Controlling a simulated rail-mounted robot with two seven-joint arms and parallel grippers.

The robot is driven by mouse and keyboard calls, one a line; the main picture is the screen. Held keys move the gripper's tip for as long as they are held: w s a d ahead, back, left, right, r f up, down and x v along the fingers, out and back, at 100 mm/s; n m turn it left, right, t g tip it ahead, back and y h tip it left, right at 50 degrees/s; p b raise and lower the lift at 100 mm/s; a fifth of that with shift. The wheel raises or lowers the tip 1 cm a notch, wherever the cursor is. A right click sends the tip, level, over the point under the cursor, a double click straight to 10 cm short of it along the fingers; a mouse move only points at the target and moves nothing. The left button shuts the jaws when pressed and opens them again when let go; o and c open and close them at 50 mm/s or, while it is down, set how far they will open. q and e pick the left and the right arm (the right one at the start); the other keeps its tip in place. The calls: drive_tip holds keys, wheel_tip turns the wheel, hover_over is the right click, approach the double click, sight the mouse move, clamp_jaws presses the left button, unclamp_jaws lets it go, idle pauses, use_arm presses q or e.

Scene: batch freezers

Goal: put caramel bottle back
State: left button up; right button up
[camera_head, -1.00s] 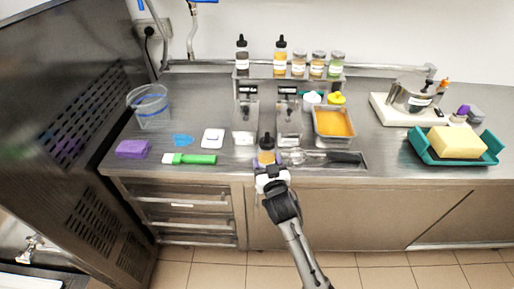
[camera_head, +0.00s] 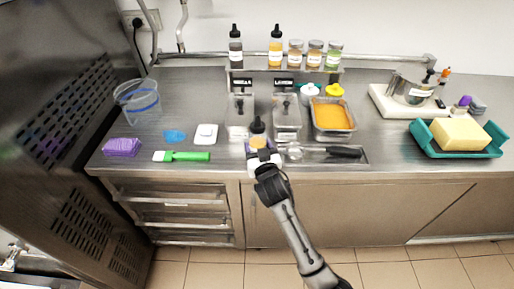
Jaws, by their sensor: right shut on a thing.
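The caramel bottle (camera_head: 257,141), amber with a dark pointed cap, is upright in my right gripper (camera_head: 260,150) at the front of the steel counter. The gripper is shut on its lower part and hides its base, so I cannot tell whether the bottle touches the counter. A raised shelf (camera_head: 285,73) at the back holds a dark bottle (camera_head: 235,46), a yellow-amber bottle (camera_head: 276,46) and several jars (camera_head: 315,54). A gap shows between the two bottles. My left gripper is not in view.
Two clear-lidded containers (camera_head: 287,120) stand behind the held bottle, beside a tray of orange contents (camera_head: 353,125). A scoop with a black handle (camera_head: 343,151) lies to the right. A green brush (camera_head: 187,156) lies to the left.

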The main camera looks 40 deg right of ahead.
drive_tip(key=shift+w+d+f, duration=0.1)
drive_tip(key=shift+w+d, duration=0.05)
drive_tip(key=shift+w, duration=0.05)
drive_tip(key=o, duration=0.9)
drive_tip(key=shift+o, duration=0.2)
drive_tip(key=shift+r, duration=0.25)
drive_tip(key=p+v, duration=0.2)
drive_tip(key=v, duration=0.9)
drive_tip(key=s+a+f+n+g+y, duration=0.2)
drive_tip(key=s+a+f+g, duration=0.1)
drive_tip(key=s, duration=0.6)
drive_tip(key=s+a+f+n+g+y, duration=0.2)
drive_tip(key=s+a+f+g+y, duration=0.1)
drive_tip(key=s+f, duration=0.5)
drive_tip(key=s+a+f+n+g+y, duration=0.2)
drive_tip(key=s+f+g, duration=0.4)
drive_tip(key=s, duration=0.4)
drive_tip(key=shift+s+a+n+g+y, duration=0.2)
drive_tip(key=shift+a+n+g+y, duration=0.25)
drive_tip(key=shift+a, duration=0.8)
